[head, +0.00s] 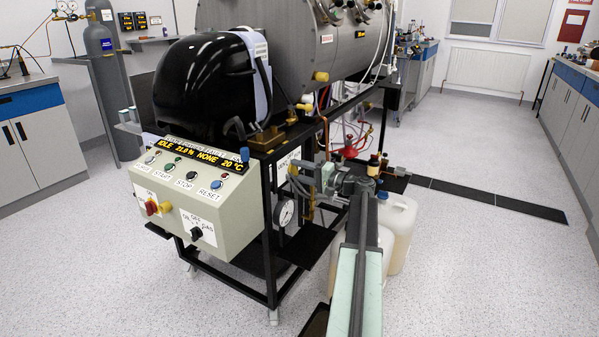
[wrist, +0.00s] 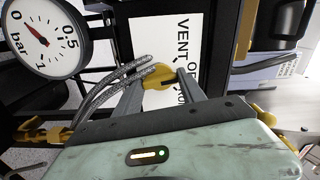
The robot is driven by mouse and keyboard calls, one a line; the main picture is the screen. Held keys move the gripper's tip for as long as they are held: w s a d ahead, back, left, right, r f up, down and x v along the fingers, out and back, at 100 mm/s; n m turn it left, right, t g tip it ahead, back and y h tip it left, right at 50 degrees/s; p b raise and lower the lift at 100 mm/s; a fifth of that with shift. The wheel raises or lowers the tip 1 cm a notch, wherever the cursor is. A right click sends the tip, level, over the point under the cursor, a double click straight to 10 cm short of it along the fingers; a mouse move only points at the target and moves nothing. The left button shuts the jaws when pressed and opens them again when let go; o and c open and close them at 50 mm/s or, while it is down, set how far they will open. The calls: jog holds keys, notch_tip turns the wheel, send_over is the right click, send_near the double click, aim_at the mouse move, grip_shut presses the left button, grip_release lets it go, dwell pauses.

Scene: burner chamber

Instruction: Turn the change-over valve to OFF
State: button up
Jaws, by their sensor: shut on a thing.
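The change-over valve (wrist: 157,76) shows in the wrist view as a yellow brass-coloured part with a dark mark, in front of a white label plate (wrist: 165,30). The plate reads VENT, with other lettering partly covered by the valve and a finger. My gripper (wrist: 162,74) is shut on the valve, one finger on each side. In the head view my gripper (head: 318,178) is at the frame's front, beside the white plate (head: 286,162). The valve is mostly hidden there, and its exact setting cannot be read.
A round pressure gauge (wrist: 43,38) sits close to the left of the valve, and braided hoses (wrist: 112,88) run beside the left finger. The control box (head: 190,200) is left of my arm. Pale canisters (head: 398,230) stand on the floor beside it. Open floor lies right.

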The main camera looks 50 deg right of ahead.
jog(key=shift+m, duration=0.7)
jog(key=o, duration=1.4)
jog(key=shift+c, duration=0.2)
jog(key=shift+s, duration=0.1)
jog(key=v, duration=0.7)
jog(key=shift+s, duration=0.35)
jog(key=shift+d, duration=0.2)
